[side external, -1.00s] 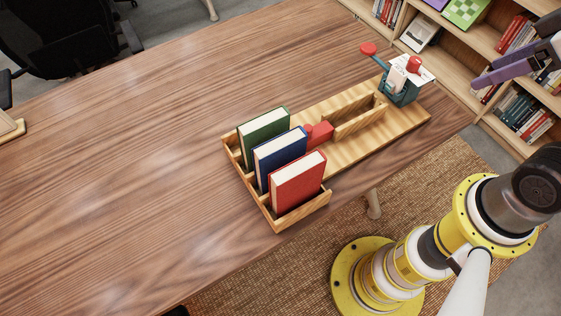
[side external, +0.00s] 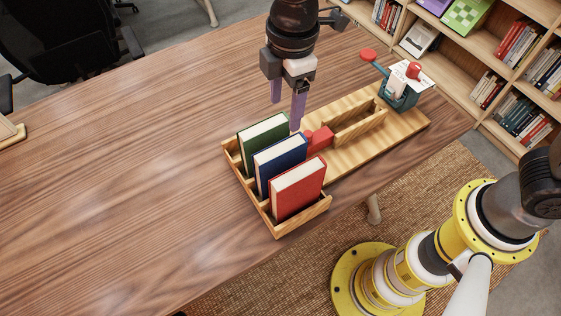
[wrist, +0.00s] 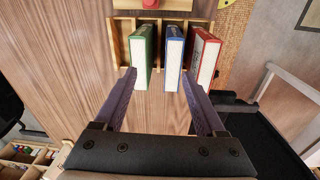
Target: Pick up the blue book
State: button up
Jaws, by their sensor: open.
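The blue book (side external: 279,162) stands upright in a wooden rack (side external: 269,216), between a green book (side external: 264,133) and a red book (side external: 298,187). In the wrist view the blue book (wrist: 174,48) lies ahead of my gripper, between the green book (wrist: 141,50) on the left and the red book (wrist: 205,52) on the right. My gripper (side external: 285,114) is open and empty, with purple fingers pointing down above and behind the books. In the wrist view its fingertips (wrist: 158,76) are spread wide. The fingers appear apart from the books.
A red block (side external: 320,138) sits beside the books. An empty wooden compartment (side external: 358,122) lies further along the rack. A teal holder (side external: 399,96) with cards and a red-topped item stands at the far end. The table left of the rack (side external: 130,190) is clear.

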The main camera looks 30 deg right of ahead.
aim_at(280, 167)
jog(key=shift+n, duration=0.4)
jog(key=s+a+f, duration=0.2)
jog(key=shift+a+f, duration=0.1)
jog(key=shift+f, duration=0.65)
notch_tip(280, 167, down, 13)
jog(key=shift+r, duration=0.1)
grip_shut()
jog(key=shift+r, duration=0.1)
